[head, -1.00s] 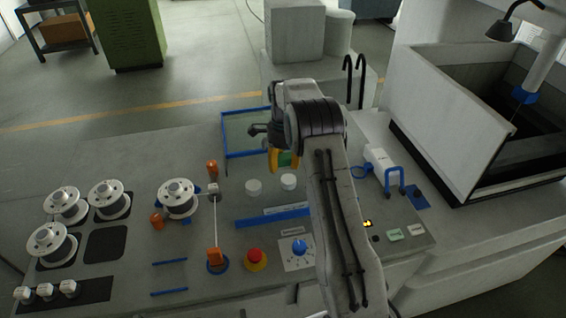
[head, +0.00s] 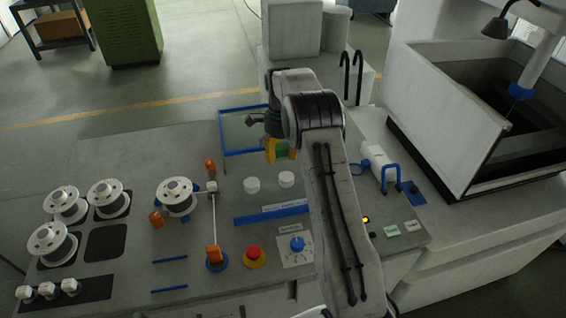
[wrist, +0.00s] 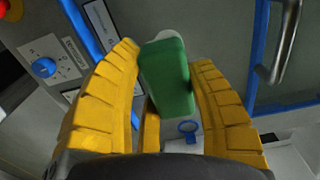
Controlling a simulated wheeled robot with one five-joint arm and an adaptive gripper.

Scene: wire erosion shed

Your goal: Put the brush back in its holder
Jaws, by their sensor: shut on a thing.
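The brush shows as a green block (wrist: 168,80) between the yellow fingers of my gripper (wrist: 168,62) in the wrist view. My gripper is shut on it. A blue ring (head: 360,167) and a blue upright hoop (head: 391,178) stand to the right, by a white cylindrical piece; I cannot tell which part is the holder. A blue ring (wrist: 188,128) also shows beyond the brush in the wrist view.
Wire spools (head: 108,198) stand at left, a red button (head: 254,256) in front. A walled tank (head: 450,120) rises at right.

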